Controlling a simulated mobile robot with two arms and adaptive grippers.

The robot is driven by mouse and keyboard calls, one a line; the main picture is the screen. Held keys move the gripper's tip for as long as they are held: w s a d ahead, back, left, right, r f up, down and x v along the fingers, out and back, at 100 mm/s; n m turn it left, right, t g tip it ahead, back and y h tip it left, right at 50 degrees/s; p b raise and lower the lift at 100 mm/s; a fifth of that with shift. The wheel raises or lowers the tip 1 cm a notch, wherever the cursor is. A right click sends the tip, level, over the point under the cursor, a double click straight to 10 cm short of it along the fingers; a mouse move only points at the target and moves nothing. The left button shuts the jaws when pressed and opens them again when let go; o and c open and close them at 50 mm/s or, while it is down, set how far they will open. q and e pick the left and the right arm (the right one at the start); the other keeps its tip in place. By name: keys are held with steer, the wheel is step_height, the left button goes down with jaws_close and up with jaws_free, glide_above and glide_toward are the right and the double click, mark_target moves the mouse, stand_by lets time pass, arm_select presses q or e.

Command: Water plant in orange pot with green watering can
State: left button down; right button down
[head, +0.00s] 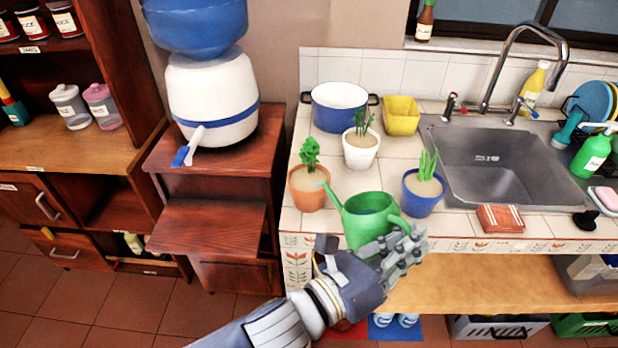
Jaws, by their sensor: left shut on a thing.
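The green watering can (366,215) is held at the front edge of the tiled counter by my left gripper (398,250), which is shut on it. The gripper covers part of its lower right side. Its spout points up and left, with the tip close to the orange pot (308,190) and seeming near its rim. I cannot tell if they touch. The orange pot holds a leafy green plant (310,152) and stands upright at the counter's left front corner. I see no water coming from the spout. My right gripper is not in view.
A white pot (361,152) stands behind the can and a blue pot (422,197) to its right. A blue-and-white cooking pot (340,112) and a yellow container (401,118) are at the back. The sink (490,165) is on the right. A water dispenser (212,95) stands left.

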arm_select(q)
steer(key=shift+w+a+r, duration=0.1)
steer(key=shift+r, duration=0.25)
stand_by(0.5)
steer(key=s+d+f+m, duration=0.3)
steer(key=f+m, duration=0.2)
steer(key=f, duration=0.1)
steer(key=shift+s+f, duration=0.3)
steer(key=shift+s, duration=0.1)
stand_by(0.6)
stand_by(0.5)
step_height(320, 180, down, 4)
steer(key=b, duration=0.3)
steer(key=shift+b, duration=0.35)
steer(key=shift+r, duration=0.1)
